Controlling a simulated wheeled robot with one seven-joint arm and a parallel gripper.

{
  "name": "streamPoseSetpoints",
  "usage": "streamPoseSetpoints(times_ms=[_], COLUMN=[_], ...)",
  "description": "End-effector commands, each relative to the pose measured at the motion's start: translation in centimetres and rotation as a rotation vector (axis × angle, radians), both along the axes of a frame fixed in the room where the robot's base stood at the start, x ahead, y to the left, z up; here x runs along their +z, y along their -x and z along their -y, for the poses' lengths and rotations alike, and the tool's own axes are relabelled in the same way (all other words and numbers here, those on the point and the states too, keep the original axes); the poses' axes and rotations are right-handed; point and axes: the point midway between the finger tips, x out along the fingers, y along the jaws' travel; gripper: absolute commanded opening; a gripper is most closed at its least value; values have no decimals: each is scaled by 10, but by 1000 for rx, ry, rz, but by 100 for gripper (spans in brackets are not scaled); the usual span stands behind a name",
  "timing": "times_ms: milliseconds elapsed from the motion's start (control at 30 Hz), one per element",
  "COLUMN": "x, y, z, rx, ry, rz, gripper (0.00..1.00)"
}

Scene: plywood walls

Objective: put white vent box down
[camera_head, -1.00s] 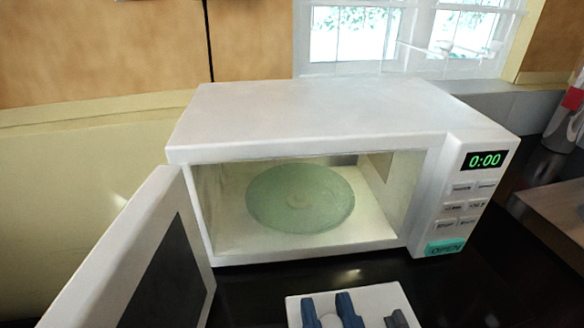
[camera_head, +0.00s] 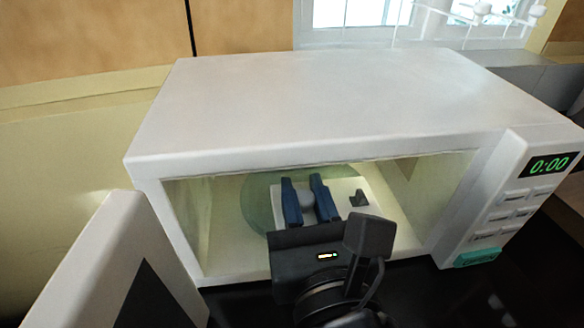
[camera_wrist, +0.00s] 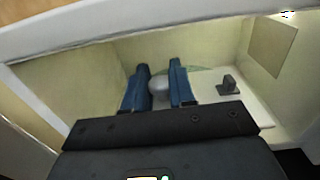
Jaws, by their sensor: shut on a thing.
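The white vent box (camera_head: 346,189) is a flat white piece with a rounded knob between my fingers and a small dark part on its right. It is inside the open microwave, over the green glass turntable (camera_head: 257,205), and hides much of it. My gripper (camera_head: 306,186) has blue fingers shut on the knob of the box. The box also shows in the wrist view (camera_wrist: 212,98), past the blue fingers (camera_wrist: 160,72). I cannot tell whether the box touches the turntable.
The white microwave (camera_head: 300,95) stands on a black counter, its display reading 0:00. Its door (camera_head: 110,265) is swung open at the left. The cavity's side walls and top edge are close around my gripper.

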Motion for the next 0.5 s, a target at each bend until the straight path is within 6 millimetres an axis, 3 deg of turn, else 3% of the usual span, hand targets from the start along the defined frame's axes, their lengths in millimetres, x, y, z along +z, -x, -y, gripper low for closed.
streamPoseSetpoints(times_ms=[233,500], x=[3,1], y=[-55,-77], z=[-11,-16], rx=[-2,0], ry=[-1,0], rz=[2,2], gripper=[0,0])
